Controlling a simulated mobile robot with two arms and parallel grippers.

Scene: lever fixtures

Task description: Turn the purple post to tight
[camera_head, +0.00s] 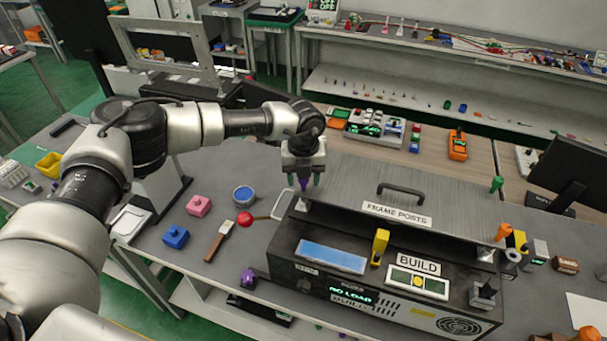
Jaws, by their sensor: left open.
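The purple post (303,184) stands at the left end of the grey plate (345,187) labelled FRAME POSTS, above a pale bracket. My left gripper (304,181) points down over it, with one finger on each side of the post. The gripper is open; I cannot tell whether either finger touches the post. The top of the post is hidden by the gripper.
A green post (497,183) and an orange post (503,231) stand at the plate's right end. A red-knobbed lever (246,218) is left of the post. The black machine front has a yellow lever (380,246). A purple knob (248,278) sits lower left.

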